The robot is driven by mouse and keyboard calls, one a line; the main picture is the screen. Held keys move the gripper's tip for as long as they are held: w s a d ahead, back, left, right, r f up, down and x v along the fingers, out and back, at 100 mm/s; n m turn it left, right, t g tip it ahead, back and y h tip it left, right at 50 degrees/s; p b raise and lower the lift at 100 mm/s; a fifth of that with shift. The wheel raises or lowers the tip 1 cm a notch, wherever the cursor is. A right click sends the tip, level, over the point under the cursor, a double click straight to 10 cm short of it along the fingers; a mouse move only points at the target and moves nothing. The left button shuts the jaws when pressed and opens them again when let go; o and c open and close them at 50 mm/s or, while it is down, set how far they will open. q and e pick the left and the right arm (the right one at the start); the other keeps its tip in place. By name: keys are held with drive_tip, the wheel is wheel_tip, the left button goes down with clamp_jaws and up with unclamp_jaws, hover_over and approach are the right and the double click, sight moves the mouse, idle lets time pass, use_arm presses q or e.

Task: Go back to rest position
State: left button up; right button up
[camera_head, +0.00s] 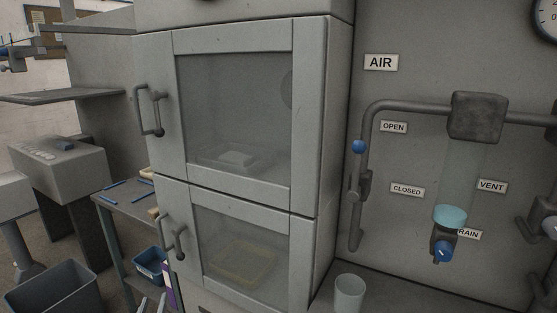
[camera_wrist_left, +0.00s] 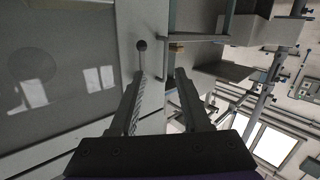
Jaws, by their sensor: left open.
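My left gripper (camera_wrist_left: 161,74) is open in the left wrist view, with nothing between its two fingers. A dark round handle mount (camera_wrist_left: 141,45) on a pale cabinet door shows just beyond the left fingertip; I cannot tell whether they touch. In the head view, only small parts of my left gripper (camera_head: 153,304) show at the bottom edge, below the lower door handle. My right gripper is in neither view.
A grey cabinet has an upper door (camera_head: 235,110) and a lower door (camera_head: 245,250), both shut, with handles on their left. A side table (camera_head: 130,205) and a blue bin (camera_head: 150,265) stand left. Pipes (camera_head: 400,106) and a clear cup (camera_head: 349,292) are right.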

use_arm(q)
drive_tip(key=s+d+f+m+g+h, duration=0.1)
drive_tip(key=s+d+f+g, duration=0.35)
drive_tip(key=s, duration=0.65)
drive_tip(key=s+d+f+m+g+h, duration=0.1)
drive_tip(key=s+d+f+m+g, duration=0.25)
drive_tip(key=s, duration=0.75)
drive_tip(key=s+d+f+n+g+h, duration=0.1)
drive_tip(key=s+d+f+g, duration=0.4)
drive_tip(key=s, duration=0.6)
wheel_tip(320, 180, up, 25)
drive_tip(key=w+t+p, duration=0.2)
drive_tip(key=p, duration=1.8)
drive_tip(key=shift+w+d+f, duration=0.15)
drive_tip(key=shift+w+d, duration=0.2)
drive_tip(key=shift+d, duration=0.1)
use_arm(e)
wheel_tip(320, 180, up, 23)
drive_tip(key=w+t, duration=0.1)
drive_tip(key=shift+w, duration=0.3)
use_arm(q)
drive_tip(key=shift+s, duration=0.1)
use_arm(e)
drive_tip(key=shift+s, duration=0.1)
